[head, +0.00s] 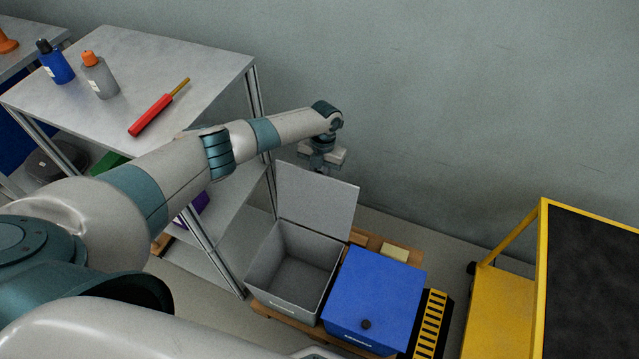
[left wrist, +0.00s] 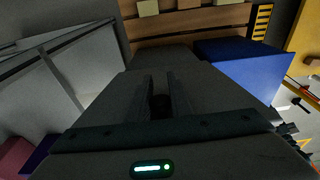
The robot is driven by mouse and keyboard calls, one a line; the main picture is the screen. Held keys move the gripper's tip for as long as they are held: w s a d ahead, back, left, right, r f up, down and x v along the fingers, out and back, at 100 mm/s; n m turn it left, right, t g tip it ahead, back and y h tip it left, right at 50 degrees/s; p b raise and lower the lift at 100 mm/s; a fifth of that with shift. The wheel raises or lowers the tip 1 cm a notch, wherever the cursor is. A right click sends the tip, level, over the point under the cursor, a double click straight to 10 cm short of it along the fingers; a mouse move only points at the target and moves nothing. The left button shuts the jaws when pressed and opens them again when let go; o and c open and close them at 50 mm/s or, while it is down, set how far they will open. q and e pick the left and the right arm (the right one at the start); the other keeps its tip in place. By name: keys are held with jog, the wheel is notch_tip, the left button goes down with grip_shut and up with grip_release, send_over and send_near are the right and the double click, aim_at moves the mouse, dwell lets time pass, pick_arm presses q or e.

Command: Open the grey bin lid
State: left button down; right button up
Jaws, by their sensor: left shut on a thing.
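In the left wrist view my left gripper (left wrist: 160,95) is shut on a small dark knob (left wrist: 160,106) on the lid's outer face (left wrist: 210,95). My right gripper is not in view.
A blue bin (head: 375,295) with a closed lid and dark knob stands right of the grey bin. A metal table (head: 150,60) at left holds bottles and a red-handled tool (head: 150,115). A yellow cart (head: 500,310) stands at right. The wall (head: 430,110) is close behind.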

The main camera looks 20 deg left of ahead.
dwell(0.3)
pick_arm(q)
jog(key=c, duration=1.6)
grip_release()
jog(key=shift+r, duration=0.1)
jog(key=shift+w+r+b, duration=0.15)
jog(key=shift+w+r, duration=0.3)
jog(key=shift+r, duration=2.35)
jog(key=shift+w+r+b, duration=0.15)
jog(key=shift+w+r, duration=0.35)
jog(key=shift+r, duration=2.35)
jog(key=shift+w+r+b, duration=0.15)
jog(key=shift+w+r, duration=0.3)
jog(key=shift+r, duration=2.35)
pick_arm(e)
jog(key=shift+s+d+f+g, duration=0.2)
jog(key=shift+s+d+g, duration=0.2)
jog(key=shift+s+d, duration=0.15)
